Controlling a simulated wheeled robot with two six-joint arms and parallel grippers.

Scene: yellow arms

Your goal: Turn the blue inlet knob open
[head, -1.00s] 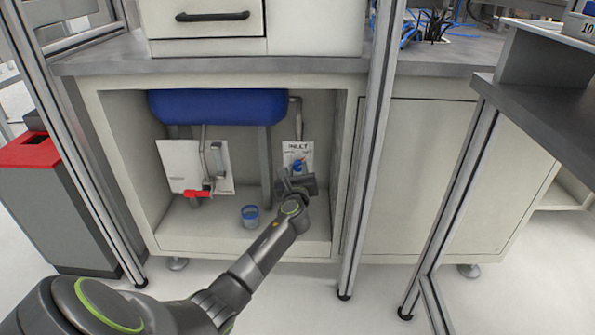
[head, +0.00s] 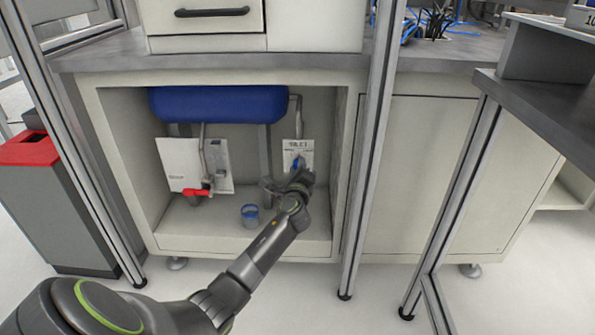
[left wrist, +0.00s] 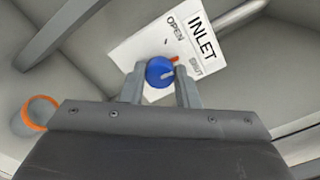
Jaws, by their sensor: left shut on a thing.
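The blue inlet knob (left wrist: 160,72) sits in front of a white card (left wrist: 185,38) printed INLET, OPEN and SHUT. In the head view the knob (head: 296,164) is partly hidden by my left gripper (head: 298,174), at the right inside the open cabinet. In the left wrist view the knob lies between the two fingers of my left gripper (left wrist: 160,80), which is shut on it. A small orange-red mark shows beside the knob, between it and the words. My right gripper is not in view.
A blue tank (head: 218,106) hangs at the cabinet's top. A red lever handle (head: 198,192) is at the left by a white panel (head: 178,160). A blue-rimmed cup (head: 250,216) stands on the cabinet floor. A metal upright (head: 366,170) stands in front, right of my arm.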

